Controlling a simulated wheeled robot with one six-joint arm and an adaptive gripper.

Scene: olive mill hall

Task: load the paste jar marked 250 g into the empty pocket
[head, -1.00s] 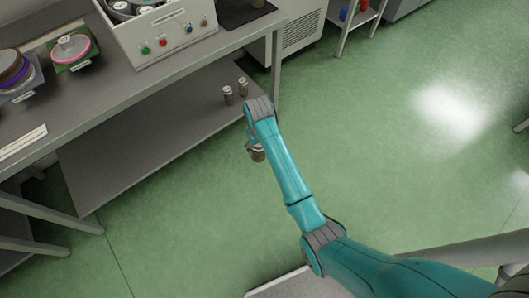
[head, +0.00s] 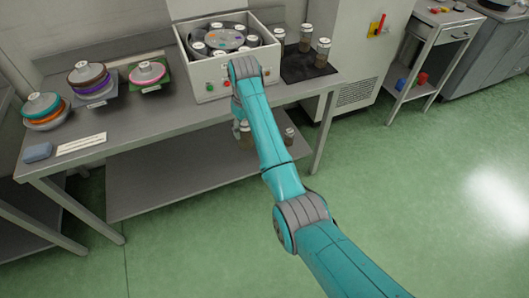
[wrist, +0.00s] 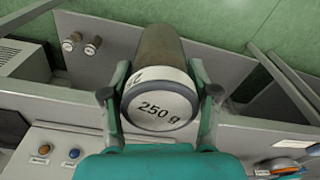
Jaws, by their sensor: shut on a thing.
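The paste jar (wrist: 160,104) has a white lid reading "250 g" and a brownish body. My gripper (wrist: 160,92) is shut on it, a finger on each side of the lid end. In the head view the jar (head: 246,139) hangs in front of the table edge, partly hidden by my arm. The white machine (head: 208,77) on the table has an open top with a round rotor (head: 222,38) holding several white-lidded jars. My arm hides part of its front. I cannot make out which pocket is empty.
Several jars (head: 305,38) stand on a dark mat (head: 308,68) right of the machine. Stacked coloured discs (head: 88,76) and a blue block (head: 38,152) lie on the table (head: 150,115) at left. Two jars (wrist: 92,45) stand on the lower shelf. The green floor at right is clear.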

